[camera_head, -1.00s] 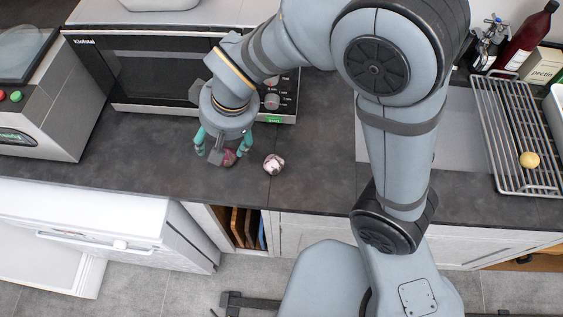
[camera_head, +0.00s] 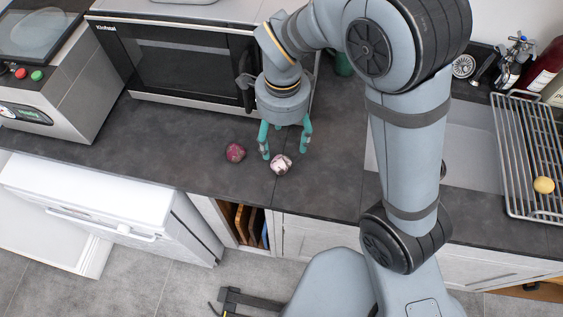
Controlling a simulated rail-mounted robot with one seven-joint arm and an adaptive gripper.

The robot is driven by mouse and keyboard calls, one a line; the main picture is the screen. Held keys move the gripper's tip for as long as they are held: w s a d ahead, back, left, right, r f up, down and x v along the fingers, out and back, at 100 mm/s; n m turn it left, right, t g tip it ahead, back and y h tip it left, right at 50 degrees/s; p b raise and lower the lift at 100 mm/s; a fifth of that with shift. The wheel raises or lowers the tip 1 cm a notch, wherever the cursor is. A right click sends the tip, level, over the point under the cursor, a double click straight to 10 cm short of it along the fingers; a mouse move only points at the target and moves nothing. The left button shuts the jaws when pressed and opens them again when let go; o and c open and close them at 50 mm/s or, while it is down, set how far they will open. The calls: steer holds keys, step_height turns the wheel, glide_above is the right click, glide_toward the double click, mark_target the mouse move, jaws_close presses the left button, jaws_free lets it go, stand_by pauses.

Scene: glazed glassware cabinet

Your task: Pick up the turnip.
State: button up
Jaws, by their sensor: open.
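The turnip, which I take to be the whitish round vegetable with purple-brown patches (camera_head: 281,165), lies on the dark worktop near its front edge. My gripper (camera_head: 285,152) points down, with its teal fingers spread apart on the left and right. The fingers are open and empty, just behind and above the whitish vegetable. The left fingertip looks very close to it; whether it touches cannot be told. A dark red round vegetable (camera_head: 235,152) lies to the left, clear of the fingers.
A microwave (camera_head: 185,65) stands behind the gripper. A grey machine with red and green buttons (camera_head: 55,85) stands at the left. A wire rack (camera_head: 520,150) with a yellow round item (camera_head: 543,185) is at the right, beside a sink area. The worktop left of the vegetables is clear.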

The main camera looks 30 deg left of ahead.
glide_above(281, 160)
steer(key=f, duration=0.4)
steer(key=shift+w+d+f, duration=0.1)
steer(key=shift+w+f, duration=0.15)
steer(key=shift+f, duration=0.05)
steer(key=shift+s+f+p, duration=0.15)
steer(key=shift+f+p, duration=0.4)
steer(key=shift+s+f+p, duration=0.1)
steer(key=shift+f+p, duration=0.45)
steer(key=shift+f, duration=1.6)
steer(key=shift+c, duration=0.5)
steer(key=c, duration=1.1)
steer(key=shift+c, duration=0.4)
